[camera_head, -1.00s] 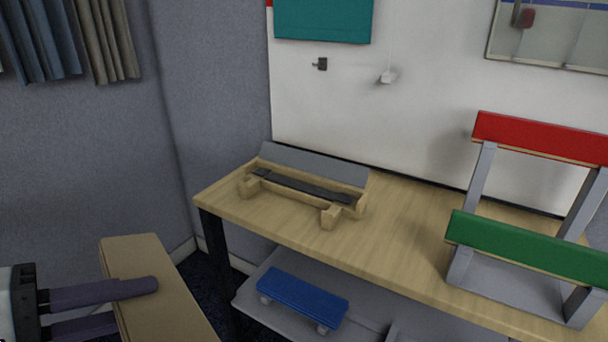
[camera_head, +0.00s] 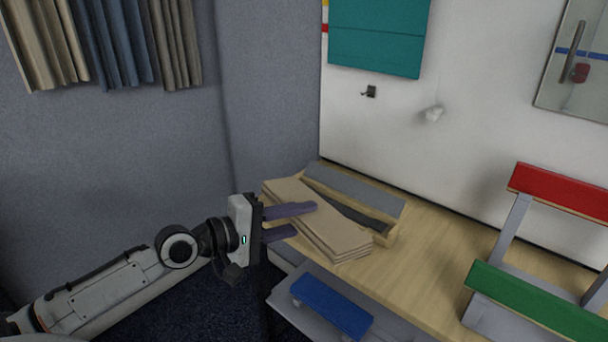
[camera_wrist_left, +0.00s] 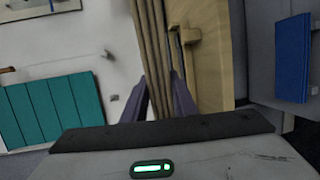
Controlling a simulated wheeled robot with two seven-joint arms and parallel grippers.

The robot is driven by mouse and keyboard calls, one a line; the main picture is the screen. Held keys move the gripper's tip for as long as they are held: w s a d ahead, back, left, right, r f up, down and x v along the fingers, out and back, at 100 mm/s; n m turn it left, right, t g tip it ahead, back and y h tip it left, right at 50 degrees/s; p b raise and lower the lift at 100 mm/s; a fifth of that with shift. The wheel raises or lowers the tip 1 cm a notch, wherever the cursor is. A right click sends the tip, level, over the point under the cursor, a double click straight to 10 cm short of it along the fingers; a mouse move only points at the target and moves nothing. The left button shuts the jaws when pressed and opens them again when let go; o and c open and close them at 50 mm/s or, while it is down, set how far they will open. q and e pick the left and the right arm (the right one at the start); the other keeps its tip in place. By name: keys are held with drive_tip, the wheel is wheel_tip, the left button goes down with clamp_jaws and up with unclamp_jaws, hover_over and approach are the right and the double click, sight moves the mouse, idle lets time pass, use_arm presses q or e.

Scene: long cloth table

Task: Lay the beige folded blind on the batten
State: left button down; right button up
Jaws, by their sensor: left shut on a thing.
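The beige folded blind (camera_head: 340,233) is a flat stack of layers, their edges showing at its right end. The blind is over the front part of a wooden holder with a dark strip (camera_head: 362,217) and a grey back board (camera_head: 355,188), on the table. The strip, which may be the batten, is partly covered. I cannot tell whether the blind touches the holder. In the left wrist view, the blind (camera_wrist_left: 152,42) stands between my gripper's fingers (camera_wrist_left: 158,98), beside the wooden holder (camera_wrist_left: 212,65). My right gripper is not in view.
The wooden table (camera_head: 415,265) is clear right of the holder. A red-topped stand (camera_head: 560,190) and a green board (camera_head: 535,305) stand further right. A blue board (camera_head: 332,305) lies on a lower shelf. Curtains (camera_head: 120,45) hang at the left.

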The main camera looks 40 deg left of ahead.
sight(292, 200)
use_arm(q)
drive_tip(key=a+y+p, duration=0.1)
drive_tip(key=w+a+r+n+t+y+p, duration=0.1)
drive_tip(key=p, duration=0.1)
drive_tip(key=w+a+r+n+y+p, duration=0.1)
drive_tip(key=shift+a+t+p, duration=0.3)
drive_tip(key=shift+a+t, duration=0.05)
drive_tip(key=shift+t, duration=0.05)
drive_tip(key=n+y+p, duration=0.1)
drive_tip(key=p, duration=0.2)
drive_tip(key=shift+w+d+t, duration=0.15)
drive_tip(key=shift+w+t, duration=0.05)
drive_tip(key=shift+t, duration=0.2)
drive_tip(key=shift+d+y+p, duration=0.25)
drive_tip(key=shift+y+p, duration=0.05)
drive_tip(key=shift+p, duration=0.25)
drive_tip(key=shift+d+f, duration=0.25)
drive_tip(key=shift+d, duration=0.1)
drive_tip(key=shift+f, duration=0.1)
